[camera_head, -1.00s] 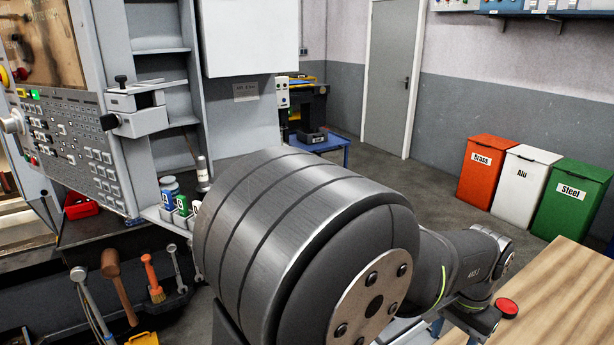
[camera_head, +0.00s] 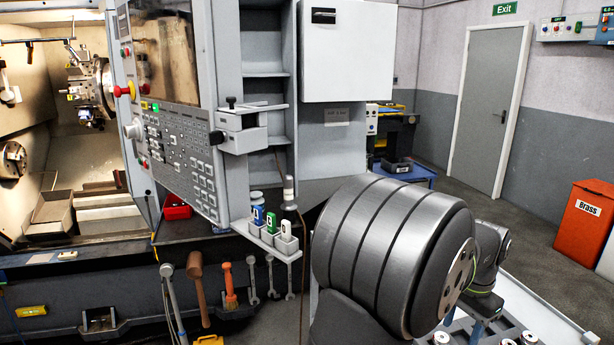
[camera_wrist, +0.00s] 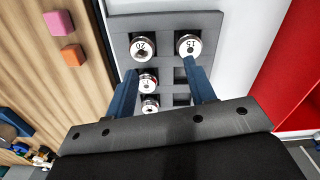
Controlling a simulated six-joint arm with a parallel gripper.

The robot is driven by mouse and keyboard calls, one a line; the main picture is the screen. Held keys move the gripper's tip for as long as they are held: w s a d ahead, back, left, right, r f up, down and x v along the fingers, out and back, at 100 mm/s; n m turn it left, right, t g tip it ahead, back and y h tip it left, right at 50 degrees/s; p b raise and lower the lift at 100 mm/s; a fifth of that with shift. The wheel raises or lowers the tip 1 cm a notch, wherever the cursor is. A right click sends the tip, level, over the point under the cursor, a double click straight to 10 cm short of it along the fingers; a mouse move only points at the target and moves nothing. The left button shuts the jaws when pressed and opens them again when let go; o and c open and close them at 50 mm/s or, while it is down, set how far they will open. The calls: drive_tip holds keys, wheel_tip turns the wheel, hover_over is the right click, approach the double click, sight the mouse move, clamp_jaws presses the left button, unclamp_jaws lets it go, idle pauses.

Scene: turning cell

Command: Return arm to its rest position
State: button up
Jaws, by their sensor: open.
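My gripper (camera_wrist: 160,69) is open and empty in the wrist view, its two blue fingers spread apart. It is over a grey rack (camera_wrist: 165,21) with square slots, standing on a white surface. Several round metal pieces sit in the rack: one marked 20 (camera_wrist: 142,47) near the left fingertip, one marked 15 (camera_wrist: 188,46) at the right fingertip, and others between the fingers. I cannot tell whether the right finger touches the piece marked 15. In the head view, my large grey arm joint fills the lower right and hides much behind it.
A wooden surface (camera_wrist: 65,90) with a pink block (camera_wrist: 58,23) and an orange block (camera_wrist: 72,55) lies left in the wrist view. A red surface (camera_wrist: 290,75) is at right. The lathe control panel (camera_head: 180,150) and tool holder shelf (camera_head: 268,240) stand left of my arm.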

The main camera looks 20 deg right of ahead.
drive_tip(key=w+a, duration=0.4)
drive_tip(key=w, duration=0.4)
drive_tip(key=w+a+n, duration=0.1)
drive_tip(key=w+a, duration=0.3)
drive_tip(key=w, duration=0.5)
drive_tip(key=shift+r, duration=0.15)
drive_tip(key=shift+o, duration=0.2)
drive_tip(key=o, duration=1.1)
drive_tip(key=shift+c, duration=0.2)
drive_tip(key=s+d+r+m+g+h, duration=0.1)
drive_tip(key=s+d+r+m+g, duration=0.1)
drive_tip(key=s+d, duration=1.2)
drive_tip(key=s+d+r+m+g+h, duration=0.1)
drive_tip(key=s+d+r+g, duration=0.15)
drive_tip(key=s+d, duration=1.15)
drive_tip(key=d+x, duration=0.1)
drive_tip(key=x, duration=0.8)
drive_tip(key=shift+w+d+f, duration=0.2)
drive_tip(key=shift+f, duration=0.15)
drive_tip(key=shift+t, duration=0.25)
